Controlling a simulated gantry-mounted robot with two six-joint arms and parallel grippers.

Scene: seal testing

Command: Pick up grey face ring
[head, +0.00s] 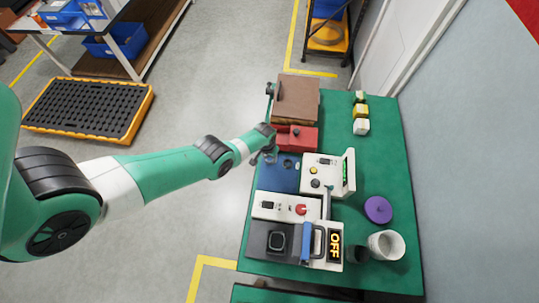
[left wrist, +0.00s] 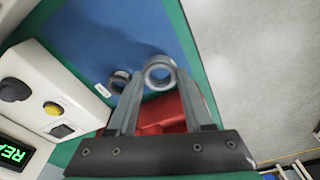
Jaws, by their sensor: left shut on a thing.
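My left gripper (head: 267,157) is over the left edge of the green table, by the blue mat (head: 283,182). In the left wrist view its fingers (left wrist: 158,82) are shut on a light grey ring (left wrist: 159,72), seen at the fingertips with its hole facing the camera. A second, darker ring (left wrist: 119,81) sits on the blue mat beside the left finger, apart from the held one. In the head view the gripper mostly hides the held ring. My right gripper is not in view.
A red box (head: 298,139) stands just behind the mat, with a brown block (head: 297,98) beyond. A white device with a green display (head: 348,172) is right of the mat. A hot-plate-like machine marked OFF (head: 335,245) is in front. A purple lid (head: 378,209) lies at right.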

